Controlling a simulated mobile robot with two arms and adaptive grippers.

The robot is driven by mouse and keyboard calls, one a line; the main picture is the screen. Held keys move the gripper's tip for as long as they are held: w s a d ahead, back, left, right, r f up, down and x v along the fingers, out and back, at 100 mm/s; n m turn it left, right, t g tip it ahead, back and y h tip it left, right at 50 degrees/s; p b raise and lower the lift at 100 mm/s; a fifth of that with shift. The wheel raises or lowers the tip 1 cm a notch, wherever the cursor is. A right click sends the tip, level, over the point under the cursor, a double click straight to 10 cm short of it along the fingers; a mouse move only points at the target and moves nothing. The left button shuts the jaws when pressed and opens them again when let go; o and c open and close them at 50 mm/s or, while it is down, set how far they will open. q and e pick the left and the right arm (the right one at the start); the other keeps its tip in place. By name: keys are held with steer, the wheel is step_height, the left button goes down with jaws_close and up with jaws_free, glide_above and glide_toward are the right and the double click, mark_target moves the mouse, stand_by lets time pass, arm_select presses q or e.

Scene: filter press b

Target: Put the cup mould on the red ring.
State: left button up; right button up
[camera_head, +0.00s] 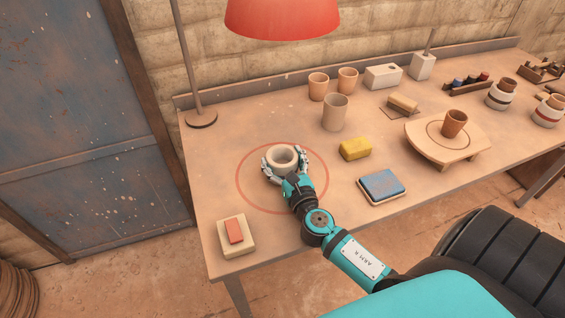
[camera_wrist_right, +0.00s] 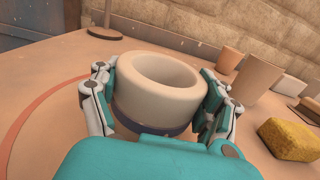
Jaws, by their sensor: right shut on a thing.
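The cup mould (camera_head: 282,155) is a pale, thick-walled round piece with an open top and a dark band low on its side. It stands upright within the red ring (camera_head: 239,184) drawn on the table, towards the ring's upper part. My right gripper (camera_head: 284,163) is shut on the mould, with a finger on each side. The right wrist view also shows the mould (camera_wrist_right: 160,95) between the fingers and part of the red ring (camera_wrist_right: 40,105) at the left. The mould's underside is hidden, so I cannot tell whether it touches the table. My left gripper is not in view.
A yellow sponge (camera_head: 355,149), a blue-topped block (camera_head: 381,186) and a tall beige cup (camera_head: 335,112) stand right of the ring. A tray with a red bar (camera_head: 235,232) lies at front left. A red lamp (camera_head: 282,18) hangs above; its base (camera_head: 201,119) stands behind.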

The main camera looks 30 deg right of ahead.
steer(key=shift+f, duration=0.1)
steer(key=o, duration=1.4)
steer(key=shift+o, duration=0.2)
steer(key=shift+r, duration=0.25)
steer(key=b+v, duration=0.2)
steer(key=v, duration=0.9)
steer(key=shift+s+f, duration=0.2)
steer(key=shift+s+r, duration=0.1)
steer(key=shift+s, duration=0.25)
